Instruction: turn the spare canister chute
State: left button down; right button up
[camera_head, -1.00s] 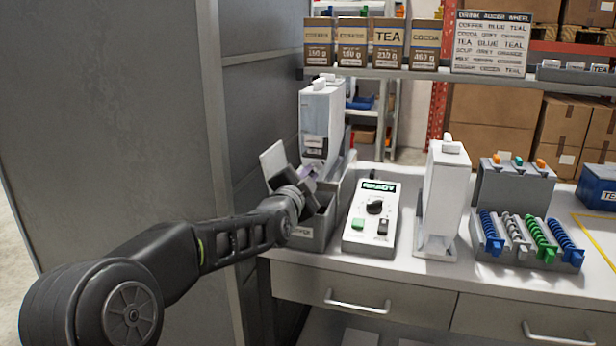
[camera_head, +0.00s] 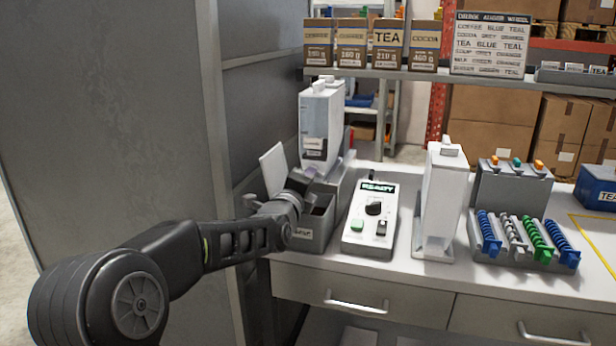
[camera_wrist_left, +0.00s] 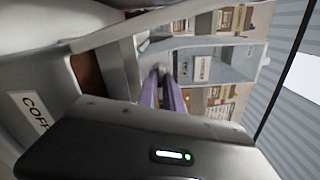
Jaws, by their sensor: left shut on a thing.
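A tall canister (camera_head: 320,125) with a white top and a clear, labelled body stands at the back left of the counter. It shows lying sideways in the left wrist view (camera_wrist_left: 225,66). My left gripper (camera_head: 310,172) reaches to its lower front, above a grey bin. In the left wrist view its purple fingers (camera_wrist_left: 163,78) are close together at a small grey part at the canister's foot, which looks like its chute. The fingers mostly hide that part. A second white canister (camera_head: 442,190) stands apart at the middle of the counter. My right gripper is not in view.
The grey bin (camera_head: 309,237) with an upright lid (camera_head: 273,168) sits under my left gripper. A control box (camera_head: 370,222) reading READY stands just right of it. A rack of coloured augers (camera_head: 525,248) is further right. A shelf with boxes runs above.

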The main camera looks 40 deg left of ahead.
pick_arm(q)
jog(key=shift+m, duration=1.2)
jog(key=shift+f, duration=0.1)
jog(key=c, duration=1.5)
grip_release()
jog(key=v, duration=0.7)
jog(key=shift+s+d, duration=0.15)
jog(key=shift+s, duration=0.25)
